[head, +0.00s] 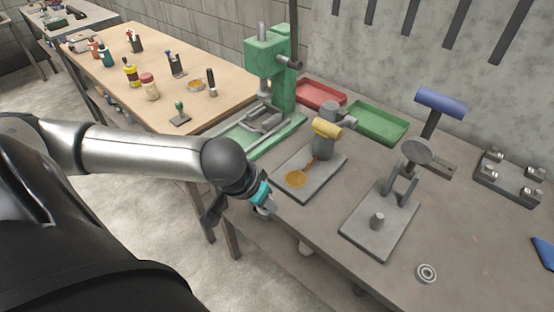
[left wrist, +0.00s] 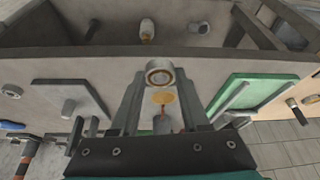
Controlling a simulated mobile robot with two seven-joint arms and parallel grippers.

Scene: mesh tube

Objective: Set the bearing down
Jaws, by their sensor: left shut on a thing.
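The bearing is hard to make out in the head view. A second bearing (head: 427,272) lies flat on the bench at the front right, apart from any gripper. My right gripper is not in view.
A green press (head: 270,65) stands left; red (head: 320,94) and green (head: 375,124) trays sit behind.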

